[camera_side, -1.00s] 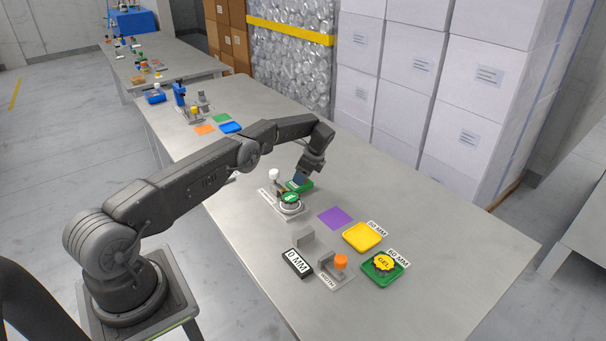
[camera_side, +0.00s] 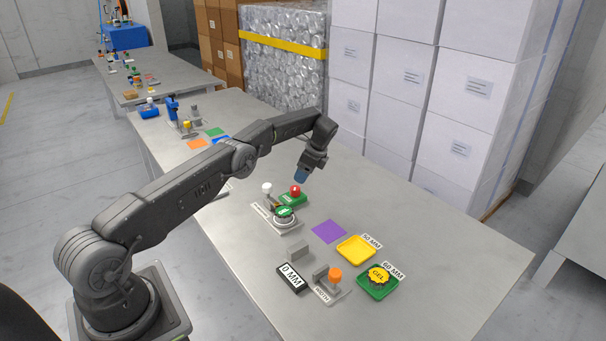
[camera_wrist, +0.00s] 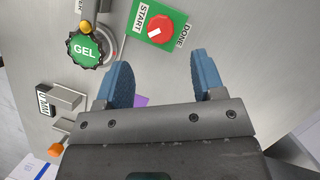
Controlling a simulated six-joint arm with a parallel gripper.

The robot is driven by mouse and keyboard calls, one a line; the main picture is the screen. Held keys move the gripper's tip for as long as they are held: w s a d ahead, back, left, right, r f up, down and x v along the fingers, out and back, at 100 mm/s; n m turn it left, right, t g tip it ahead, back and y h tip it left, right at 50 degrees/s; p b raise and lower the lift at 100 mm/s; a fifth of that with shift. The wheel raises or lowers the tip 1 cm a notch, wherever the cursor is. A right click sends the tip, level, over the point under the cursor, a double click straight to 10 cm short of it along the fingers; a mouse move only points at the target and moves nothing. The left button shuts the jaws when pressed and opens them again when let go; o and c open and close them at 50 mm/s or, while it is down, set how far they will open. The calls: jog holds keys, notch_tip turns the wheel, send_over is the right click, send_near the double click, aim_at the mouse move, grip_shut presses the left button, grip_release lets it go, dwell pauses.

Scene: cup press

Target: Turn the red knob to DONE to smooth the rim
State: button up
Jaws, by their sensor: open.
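The red knob (camera_side: 296,190) sits on a green plate (camera_side: 291,201) beside the press. In the wrist view the red knob (camera_wrist: 163,29) carries a white mark, and the plate reads START (camera_wrist: 141,20) on the left and DONE (camera_wrist: 180,36) on the right. I cannot tell clearly which label the mark points to. A green GEL-labelled piece (camera_wrist: 86,49) sits in the press next to the plate; it also shows in the side view (camera_side: 284,211). My gripper (camera_side: 302,175) is open and empty, apart from the knob. Its blue fingers (camera_wrist: 162,68) are spread below the knob in the wrist view.
A white-topped lever (camera_side: 267,187) stands beside the plate. A purple square (camera_side: 328,231), a yellow tray (camera_side: 356,250), a green tray (camera_side: 362,285) with a yellow GEL piece (camera_side: 379,274), a 0 MM display (camera_side: 291,278) and an orange knob (camera_side: 335,274) lie nearer. The table's right side is clear.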

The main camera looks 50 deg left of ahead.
aim_at(295, 187)
jog(key=s+a+r+n+t+h, duration=0.6)
jog(key=s, duration=0.1)
jog(key=x, duration=1.4)
jog(key=shift+w+d+r, duration=0.15)
jog(key=shift+w, duration=0.1)
jog(key=c, duration=0.9)
jog(key=shift+c, duration=0.2)
